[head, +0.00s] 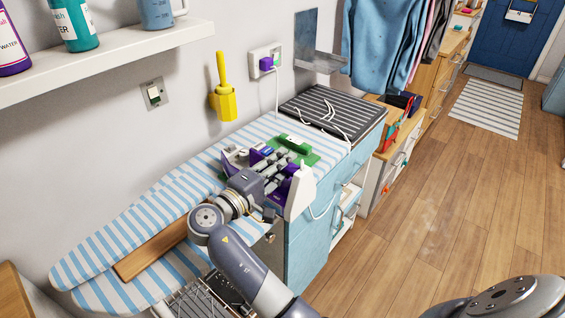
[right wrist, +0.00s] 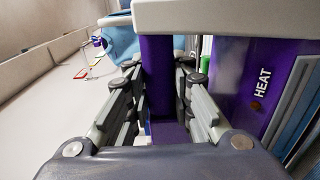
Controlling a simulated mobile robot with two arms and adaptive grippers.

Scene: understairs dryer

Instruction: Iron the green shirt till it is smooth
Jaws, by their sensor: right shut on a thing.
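A purple and white iron (head: 299,194) is at the right end of the blue-and-white striped ironing board (head: 120,225). My right gripper (head: 279,160) is shut on the iron's handle. In the right wrist view the purple handle (right wrist: 158,75) stands between the fingers, beside a purple panel (right wrist: 262,90) marked HEAT with a small reddish light. My left gripper is not in view.
A dark ribbed rest (head: 325,108) with a white cord lies beyond the board. A purple plug (head: 267,64) is in the wall socket. A yellow holder (head: 223,100) hangs on the wall. Blue clothes (head: 380,40) hang at the back. The wooden floor at right is clear.

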